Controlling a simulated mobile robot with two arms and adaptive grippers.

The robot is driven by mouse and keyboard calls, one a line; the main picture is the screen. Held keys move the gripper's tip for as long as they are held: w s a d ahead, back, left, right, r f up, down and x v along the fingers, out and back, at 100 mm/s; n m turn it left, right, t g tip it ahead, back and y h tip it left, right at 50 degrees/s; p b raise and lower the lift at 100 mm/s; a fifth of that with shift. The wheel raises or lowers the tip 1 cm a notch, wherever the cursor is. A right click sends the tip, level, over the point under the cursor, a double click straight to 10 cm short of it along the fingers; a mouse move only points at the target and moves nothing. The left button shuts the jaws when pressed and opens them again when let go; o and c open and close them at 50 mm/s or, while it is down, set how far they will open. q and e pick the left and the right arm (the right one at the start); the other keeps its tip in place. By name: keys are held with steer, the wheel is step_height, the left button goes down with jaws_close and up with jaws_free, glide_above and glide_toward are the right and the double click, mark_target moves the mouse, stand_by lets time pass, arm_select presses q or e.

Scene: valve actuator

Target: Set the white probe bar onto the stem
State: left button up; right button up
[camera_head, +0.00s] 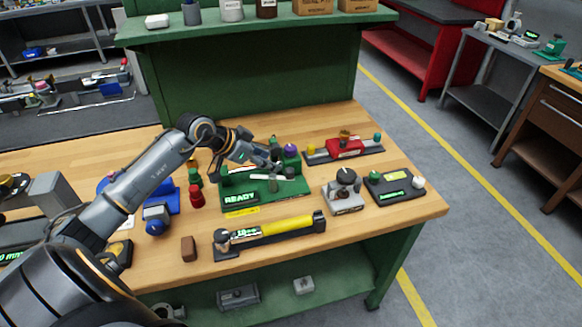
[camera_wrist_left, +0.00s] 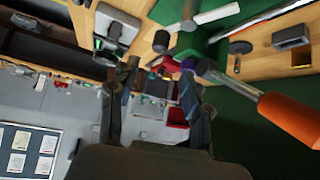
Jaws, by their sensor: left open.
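The white probe bar (camera_head: 285,178) lies level above the green fixture marked READY (camera_head: 240,198). It also shows at the top of the left wrist view (camera_wrist_left: 219,14). A short grey stem (camera_head: 272,186) stands at the bar's middle, and the bar appears to rest across it. I cannot tell how fully it is seated. My left gripper (camera_head: 268,160) is just behind and above the bar, with its fingers apart. In the left wrist view its two fingers (camera_wrist_left: 156,95) are spread with nothing between them, and the bar is outside them. My right gripper is not in view.
A grey block with a black knob (camera_head: 344,190) and a dark device (camera_head: 394,187) stand to the right. A red unit (camera_head: 345,147) is behind. Red and green knobbed pieces (camera_head: 196,195) stand left of the fixture.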

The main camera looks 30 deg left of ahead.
mark_target(290, 169)
arm_select(q)
steer(key=p+x, duration=0.1)
steer(key=x, duration=0.9)
steer(key=shift+w+d, duration=0.1)
steer(key=shift+c, duration=0.2)
jaws_close()
